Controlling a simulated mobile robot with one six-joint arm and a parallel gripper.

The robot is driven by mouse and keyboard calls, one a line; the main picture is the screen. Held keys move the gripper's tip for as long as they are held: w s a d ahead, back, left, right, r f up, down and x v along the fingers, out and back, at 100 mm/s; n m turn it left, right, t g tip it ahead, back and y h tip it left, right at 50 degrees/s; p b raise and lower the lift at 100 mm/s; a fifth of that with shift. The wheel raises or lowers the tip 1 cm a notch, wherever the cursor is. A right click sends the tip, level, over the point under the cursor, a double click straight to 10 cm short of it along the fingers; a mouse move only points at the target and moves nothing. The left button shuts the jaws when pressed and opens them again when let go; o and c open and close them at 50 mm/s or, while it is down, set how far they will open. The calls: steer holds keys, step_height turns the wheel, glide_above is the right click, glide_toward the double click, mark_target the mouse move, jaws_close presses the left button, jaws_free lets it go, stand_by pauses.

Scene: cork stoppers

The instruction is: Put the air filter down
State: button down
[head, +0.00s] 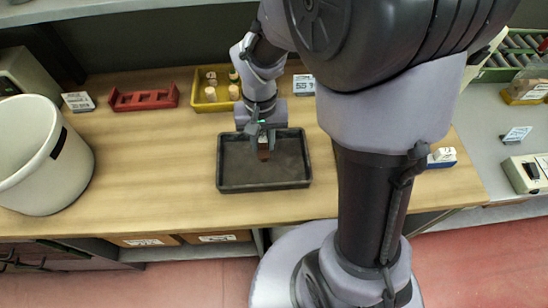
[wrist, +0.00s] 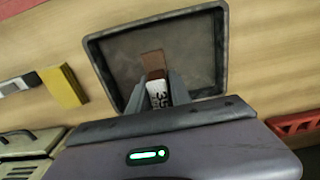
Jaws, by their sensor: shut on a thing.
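The air filter (wrist: 153,61) is a small brown block with a white printed face in the wrist view. My gripper (wrist: 161,88) is shut on it, with a finger at each side. In the head view the brown end of the air filter (head: 263,154) shows below my gripper (head: 262,138). It is over the inside of a dark, shallow tray (head: 222,165). I cannot tell whether it touches the tray floor. The tray also fills the upper middle of the wrist view (wrist: 222,50) and otherwise looks empty.
A yellow bin (head: 197,92) with cork stoppers and a red rack (head: 143,98) stand behind the tray. A white bucket (head: 30,160) is at the left. The wooden bench (head: 150,160) is clear between bucket and tray. My arm hides some of the bench at right.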

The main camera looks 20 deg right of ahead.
mark_target(263, 164)
step_height(263, 164, down, 8)
steer(key=b, duration=0.3)
steer(key=shift+w+a+r, duration=0.1)
steer(key=shift+a+r, duration=0.05)
steer(key=shift+r, duration=0.3)
steer(key=shift+f, duration=0.1)
steer(key=c, duration=1.2)
jaws_free()
